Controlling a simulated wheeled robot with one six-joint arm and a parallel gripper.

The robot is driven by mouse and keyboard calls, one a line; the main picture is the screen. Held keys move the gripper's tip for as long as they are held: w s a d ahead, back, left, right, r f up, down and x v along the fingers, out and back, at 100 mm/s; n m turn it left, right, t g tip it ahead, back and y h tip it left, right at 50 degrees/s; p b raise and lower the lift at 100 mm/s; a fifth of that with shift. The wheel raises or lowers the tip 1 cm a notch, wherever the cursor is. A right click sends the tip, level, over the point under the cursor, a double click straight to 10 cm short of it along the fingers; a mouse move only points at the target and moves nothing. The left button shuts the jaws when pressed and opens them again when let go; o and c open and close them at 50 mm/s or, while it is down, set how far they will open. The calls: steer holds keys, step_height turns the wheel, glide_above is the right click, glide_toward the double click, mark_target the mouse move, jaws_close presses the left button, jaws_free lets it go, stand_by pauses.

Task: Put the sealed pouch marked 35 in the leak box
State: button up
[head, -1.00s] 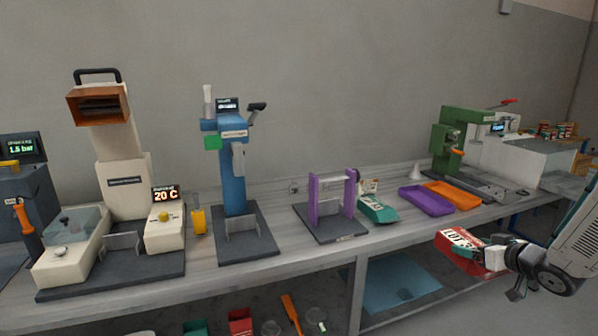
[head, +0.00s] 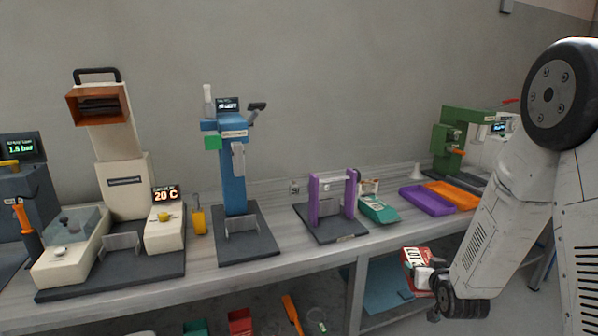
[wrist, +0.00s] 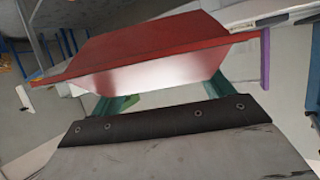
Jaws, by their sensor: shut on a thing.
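A red pouch (head: 412,272) with a white label starting "LOT" is held in my gripper (head: 432,276) at the lower right, in front of the bench edge. In the wrist view, the red pouch (wrist: 150,50) spans the space between the fingers; my gripper (wrist: 165,95) is shut on it. The number on the pouch is too small to read. No label in view reads leak box. At the far left stands a grey unit (head: 38,200) with a "1.5 bar" display, cut off by the picture edge. Beside it, a pale machine has a clear lid (head: 75,222).
The bench (head: 285,258) carries a blue stand (head: 233,170), a purple frame (head: 314,200), a teal device (head: 378,211), a purple tray (head: 425,203) and an orange tray (head: 455,196). My arm hides the bench's right end. A lower shelf holds small items.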

steer(key=a+f+n+y, duration=0.1)
steer(key=a+f, duration=0.2)
steer(key=a, duration=0.5)
steer(key=s+f, duration=0.6)
steer(key=shift+f, duration=0.35)
